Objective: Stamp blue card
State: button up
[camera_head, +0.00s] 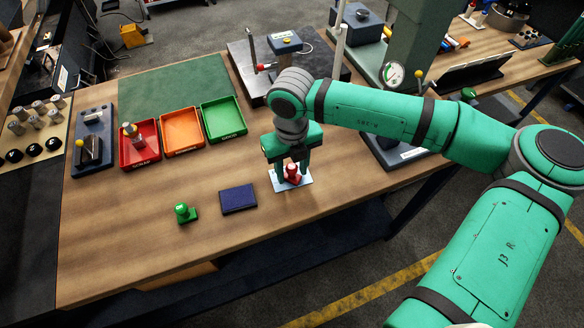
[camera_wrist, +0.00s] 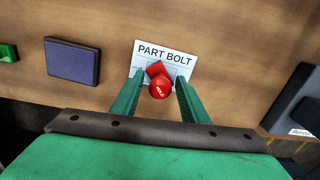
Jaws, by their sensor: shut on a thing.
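A pale card (camera_head: 306,181) lies flat on the wooden table and looks light blue in the head view. In the wrist view the card (camera_wrist: 178,49) reads PART BOLT. My gripper (camera_head: 291,174) points down over the card, shut on a red stamp (camera_head: 292,173). In the wrist view the red stamp (camera_wrist: 160,88) has a round top reading HOLD, between the fingers, and covers the card's lower middle. I cannot tell whether its base touches the card. A dark blue ink pad (camera_head: 238,198) lies left of the card. A green stamp (camera_head: 183,212) stands farther left.
Red (camera_head: 154,160), orange (camera_head: 197,146) and green (camera_head: 239,133) trays stand behind; the red tray holds a part. A green mat (camera_head: 170,90) lies beyond them. A machine base (camera_head: 385,155) stands right of my gripper. The table's front area is clear.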

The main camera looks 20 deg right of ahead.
jog(key=shift+r, duration=0.1)
dwell(0.5)
jog(key=shift+r, duration=3.4)
